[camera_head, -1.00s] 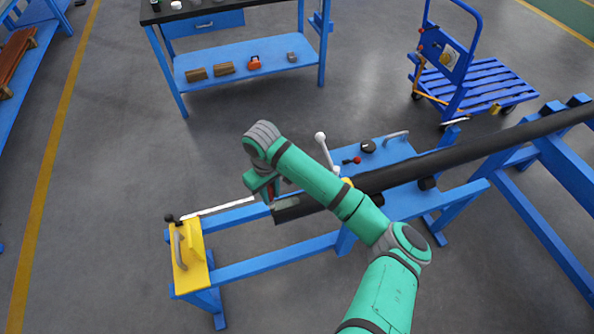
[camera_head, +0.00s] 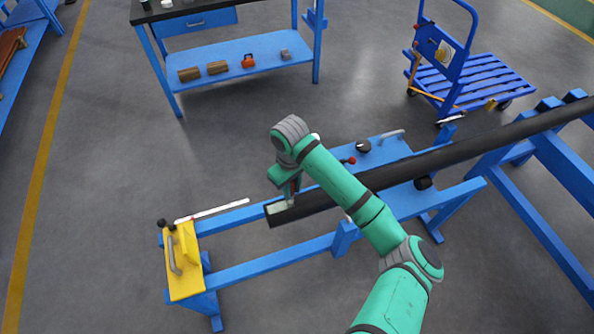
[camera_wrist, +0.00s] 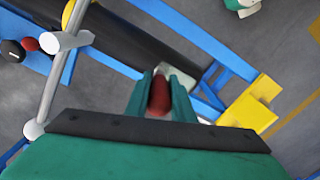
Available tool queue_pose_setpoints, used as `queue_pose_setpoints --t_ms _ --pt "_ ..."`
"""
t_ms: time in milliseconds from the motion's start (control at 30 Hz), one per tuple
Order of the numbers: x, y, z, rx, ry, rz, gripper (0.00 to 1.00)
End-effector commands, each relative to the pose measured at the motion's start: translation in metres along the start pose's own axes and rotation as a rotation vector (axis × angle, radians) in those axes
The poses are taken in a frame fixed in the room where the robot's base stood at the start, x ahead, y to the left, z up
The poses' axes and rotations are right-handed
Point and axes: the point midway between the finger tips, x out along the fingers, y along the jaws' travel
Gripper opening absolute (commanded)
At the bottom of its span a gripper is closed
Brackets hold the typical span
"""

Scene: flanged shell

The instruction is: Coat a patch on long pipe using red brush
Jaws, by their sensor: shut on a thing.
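The long black pipe (camera_head: 430,163) runs diagonally over the blue stand, with its near end at left. A pale grey-green patch (camera_head: 277,207) lies on top near that end. It also shows in the wrist view (camera_wrist: 181,74). My gripper (camera_head: 288,189) is over the pipe end, beside the patch. In the wrist view my gripper (camera_wrist: 160,88) is shut on the red handle of the brush (camera_wrist: 158,97). The brush head is mostly hidden by the fingers, so I cannot tell whether it touches the pipe.
A yellow block with a grey handle (camera_head: 183,262) sits at the stand's left end. A white rod (camera_head: 213,211) lies near it. Black and red knobs and a grey handle (camera_head: 391,134) are behind the pipe. A workbench (camera_head: 240,70) and blue cart (camera_head: 470,75) stand farther back.

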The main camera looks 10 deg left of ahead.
Motion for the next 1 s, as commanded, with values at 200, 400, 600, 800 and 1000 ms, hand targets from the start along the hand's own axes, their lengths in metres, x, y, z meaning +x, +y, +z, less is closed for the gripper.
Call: queue_pose_setpoints --t_ms 200,400,600,800,1000 --pt "-0.024 0.002 0.001 -0.008 0.003 0.003 0.00" --pt "-0.040 0.002 0.001 -0.005 0.002 0.000 0.00" --pt "-0.058 0.001 0.001 -0.006 0.002 0.001 0.00" --pt "-0.075 -0.002 -0.002 -0.015 0.002 0.001 0.00" --pt "-0.082 -0.002 -0.002 -0.014 0.000 0.001 0.00"
